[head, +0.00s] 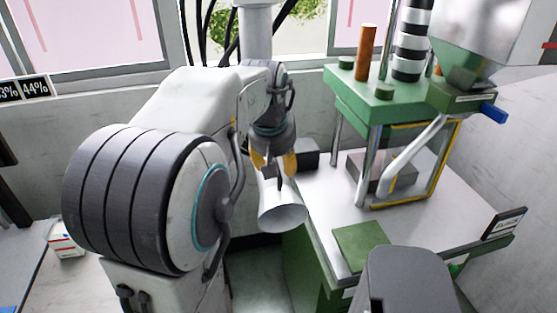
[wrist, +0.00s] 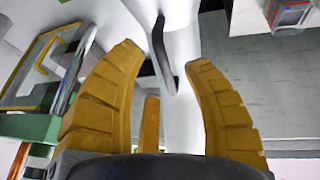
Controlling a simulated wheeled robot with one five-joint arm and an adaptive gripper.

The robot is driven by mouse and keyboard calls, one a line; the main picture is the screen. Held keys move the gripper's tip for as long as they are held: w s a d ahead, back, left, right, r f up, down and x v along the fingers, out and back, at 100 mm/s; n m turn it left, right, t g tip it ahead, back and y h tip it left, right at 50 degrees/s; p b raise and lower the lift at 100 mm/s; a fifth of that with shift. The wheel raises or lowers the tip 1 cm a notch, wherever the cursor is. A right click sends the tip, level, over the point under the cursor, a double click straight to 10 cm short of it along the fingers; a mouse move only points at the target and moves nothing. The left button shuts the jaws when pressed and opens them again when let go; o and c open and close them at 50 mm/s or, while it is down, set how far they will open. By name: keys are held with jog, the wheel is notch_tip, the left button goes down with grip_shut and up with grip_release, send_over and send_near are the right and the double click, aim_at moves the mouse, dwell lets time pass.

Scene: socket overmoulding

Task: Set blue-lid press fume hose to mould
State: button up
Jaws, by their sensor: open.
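The white fume hose (head: 283,216) ends in a wide flared hood that hangs beside the left end of the press table. A dark handle (wrist: 163,55) on the white hose shows in the wrist view. My gripper (head: 274,164) has yellow fingers and is at the upper part of the hose. In the wrist view my gripper (wrist: 168,55) is open, with the hose and handle between its fingers; I cannot tell whether they touch. The green press (head: 385,98) has a blue part (head: 494,113) at its right. A grey block, seemingly the mould (head: 368,172), sits under the press.
A yellow-edged frame (head: 446,165) and a slanting white pipe (head: 415,150) stand by the block. A green pad (head: 361,246) lies on the pale table (head: 322,222). A dark box (head: 306,155) is behind the hood. A small sign (head: 504,223) stands at the right edge.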

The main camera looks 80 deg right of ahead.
jog(key=shift+x, duration=1.25)
jog(key=shift+o, duration=0.3)
grip_shut()
jog(key=shift+a, duration=0.1)
